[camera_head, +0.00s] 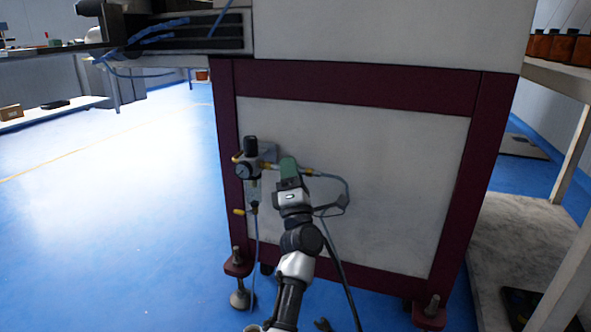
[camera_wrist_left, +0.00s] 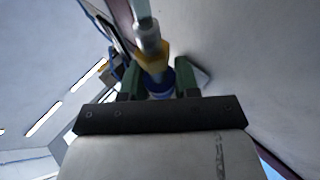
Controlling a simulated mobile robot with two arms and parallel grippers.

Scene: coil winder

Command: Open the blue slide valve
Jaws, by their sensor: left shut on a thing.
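The blue slide valve (camera_wrist_left: 160,84) shows in the left wrist view as a blue ring below a brass fitting (camera_wrist_left: 152,58) on a metal tube. It sits between the two green fingers of my left gripper (camera_wrist_left: 160,88), which is shut on it. In the head view my left gripper (camera_head: 289,168) reaches up to the air line on the machine's pale side panel, just right of the pressure regulator (camera_head: 244,170). There the valve is hidden behind the gripper. How far the valve is slid cannot be told. My right gripper is not in view.
The regulator has a gauge, a black knob and brass fittings. A thin hose (camera_head: 343,188) loops right of my gripper to a dark piece on the panel. The machine's dark red frame (camera_head: 350,85) surrounds the panel. Blue floor (camera_head: 110,220) is clear on the left; a shelf (camera_head: 560,80) stands right.

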